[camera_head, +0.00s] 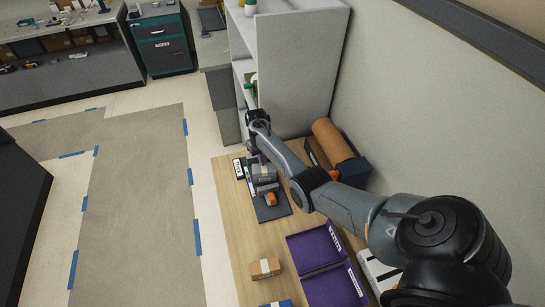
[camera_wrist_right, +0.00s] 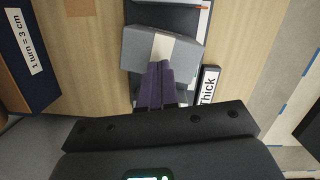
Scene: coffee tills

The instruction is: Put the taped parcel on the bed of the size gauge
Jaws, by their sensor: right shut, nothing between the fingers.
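The size gauge (camera_head: 270,213) is a dark plate on the wooden table, with a ruler strip along its side and an orange piece. A grey block (camera_head: 264,174) with a pale band across it rests over its dark bed; it is large in the wrist view (camera_wrist_right: 190,50). A small brown box (camera_head: 265,268) with a pale tape strip lies apart on the table. I cannot tell for certain which of the two is the taped parcel. My right gripper (camera_wrist_right: 155,88) has its purple fingers shut and empty, close to the grey block; contact is unclear. My left gripper is out of view.
A "Thick" label (camera_wrist_right: 208,88) stands beside the gauge. A blue box (camera_head: 352,173) with a brown roll (camera_head: 333,142) sits against the wall. Purple trays (camera_head: 315,248) lie at the near right. A white shelf (camera_head: 298,70) closes off the far end. Table between gauge and brown box is clear.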

